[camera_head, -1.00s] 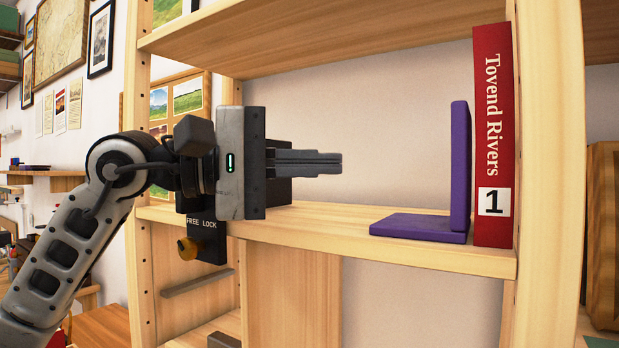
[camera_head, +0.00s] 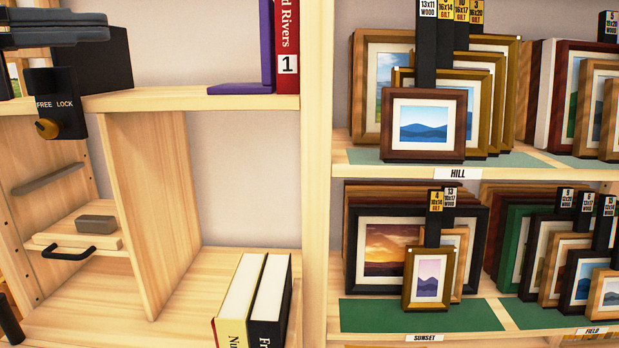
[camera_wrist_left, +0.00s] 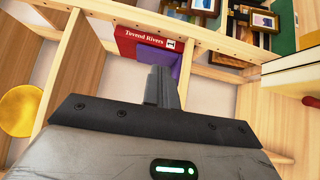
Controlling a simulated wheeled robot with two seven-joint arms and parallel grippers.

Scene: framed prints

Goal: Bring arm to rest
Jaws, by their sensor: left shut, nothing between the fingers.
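My left gripper (camera_head: 100,36) shows at the top left of the head view, in front of the upper shelf. Its fingers are together with nothing between them. In the left wrist view the shut fingers (camera_wrist_left: 161,86) point toward the shelf. The red book "Tovend Rivers" (camera_head: 287,50) stands upright on the upper shelf, against the purple bookend (camera_head: 267,45). Both also show in the left wrist view, the book (camera_wrist_left: 143,38) and the bookend (camera_wrist_left: 182,65). The gripper is apart from them. My right gripper is not in view.
Two books (camera_head: 255,300) stand in the lower compartment. To the right, framed prints (camera_head: 430,120) fill the HILL shelf and more (camera_head: 427,280) fill the SUNSET shelf. A wooden divider (camera_head: 150,200) stands below the upper shelf. A small drawer with a black handle (camera_head: 68,253) is at left.

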